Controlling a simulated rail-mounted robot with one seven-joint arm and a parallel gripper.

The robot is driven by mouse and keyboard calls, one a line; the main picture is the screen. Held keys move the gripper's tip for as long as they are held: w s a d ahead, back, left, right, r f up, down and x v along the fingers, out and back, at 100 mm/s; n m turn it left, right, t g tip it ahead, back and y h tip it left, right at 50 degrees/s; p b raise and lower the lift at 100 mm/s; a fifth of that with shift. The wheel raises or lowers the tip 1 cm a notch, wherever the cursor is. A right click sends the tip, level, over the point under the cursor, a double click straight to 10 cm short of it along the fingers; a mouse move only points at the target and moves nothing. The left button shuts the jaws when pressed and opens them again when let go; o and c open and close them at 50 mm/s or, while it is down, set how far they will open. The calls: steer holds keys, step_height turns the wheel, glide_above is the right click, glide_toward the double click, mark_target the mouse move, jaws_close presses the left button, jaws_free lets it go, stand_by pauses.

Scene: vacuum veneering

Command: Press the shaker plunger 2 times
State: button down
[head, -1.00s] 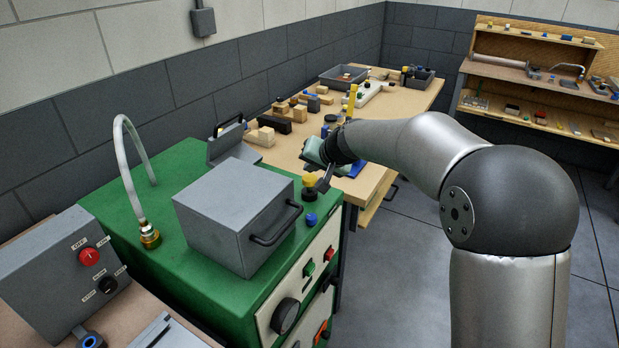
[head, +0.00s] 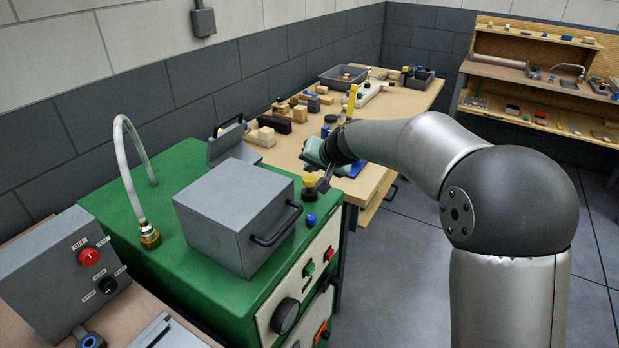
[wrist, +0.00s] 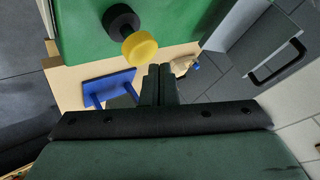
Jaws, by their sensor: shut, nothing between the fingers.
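A yellow knob with a black part (head: 310,183), which looks like the shaker plunger, stands on the green cabinet top near its far right corner. In the wrist view the round yellow cap (wrist: 139,48) is just left of and above my fingertips, with the black part beyond it. My gripper (head: 325,180) is shut and empty, close beside the yellow knob on its right. In the wrist view the two fingers (wrist: 159,72) are together. A small gap shows between them and the cap in that view; I cannot tell the contact for certain.
A grey box with a black handle (head: 232,215) stands on the green cabinet (head: 185,165), left of the knob. A small blue knob (head: 311,220) sits nearer. A wooden bench (head: 405,100) with blocks and trays lies behind. A curved hose (head: 133,125) rises at left.

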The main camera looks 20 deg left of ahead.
mark_target(310, 179)
steer(key=shift+f, duration=0.1)
steer(key=shift+f+b, duration=0.4)
steer(key=shift+b, duration=0.2)
steer(key=shift+f+b, duration=1.25)
steer(key=shift+f, duration=0.05)
stand_by(1.2)
steer(key=shift+r, duration=0.15)
steer(key=shift+r+p, duration=1.1)
steer(key=shift+r, duration=0.5)
step_height(310, 179, up, 5)
steer(key=p, duration=0.3)
steer(key=shift+p, duration=0.3)
